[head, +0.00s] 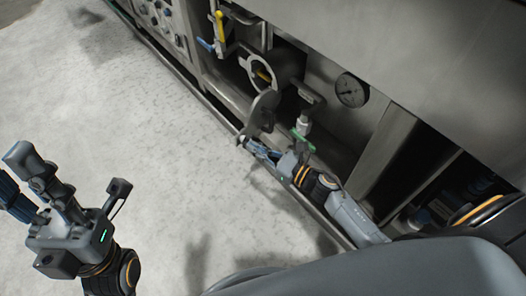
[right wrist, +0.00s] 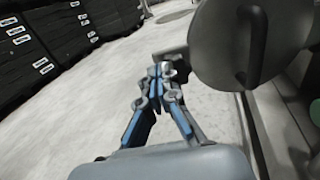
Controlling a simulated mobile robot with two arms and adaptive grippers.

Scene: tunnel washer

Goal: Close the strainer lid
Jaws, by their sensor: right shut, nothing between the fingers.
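The strainer has a round opening with a pale ring (head: 247,64) on the washer's side. Its grey disc-shaped lid (head: 265,108) hangs swung open, away from the ring. In the right wrist view the lid (right wrist: 222,50) is large at upper right, with a dark bar across its face. My right gripper (head: 249,144) is shut and empty just below the lid's lower edge. In the right wrist view its fingertips (right wrist: 160,72) meet beside a small grey block at the lid's edge; I cannot tell whether they touch it. My left gripper (head: 13,168) has its fingers apart, over the floor.
A yellow-handled valve (head: 219,26) and a blue lever (head: 206,45) are above left. A low rail (head: 207,103) runs along the washer's base. The pale floor (head: 130,130) is clear. Black crates (right wrist: 60,40) stand at far left in the right wrist view.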

